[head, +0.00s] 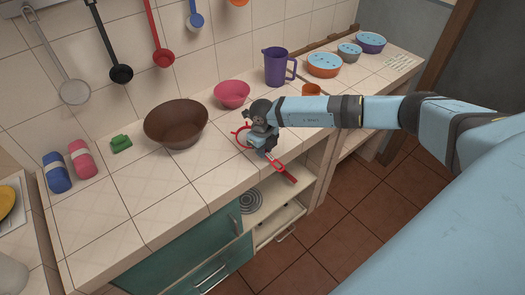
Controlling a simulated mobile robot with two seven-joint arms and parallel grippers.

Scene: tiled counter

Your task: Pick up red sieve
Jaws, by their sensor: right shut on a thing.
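The red sieve (283,171) is at the front edge of the tiled counter. Its round rim shows to the left of my right gripper, and its handle points toward the lower right, past the counter's edge. My right gripper (262,148) is shut on the sieve, and the gripper's body hides part of it. I cannot tell whether the sieve is touching the counter. My left gripper is not in view.
A brown bowl (176,123), a pink bowl (232,94), a purple jug (276,67) and a small orange cup (312,90) stand behind and beside the gripper. Ladles hang on the wall. The front left tiles (105,208) are clear.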

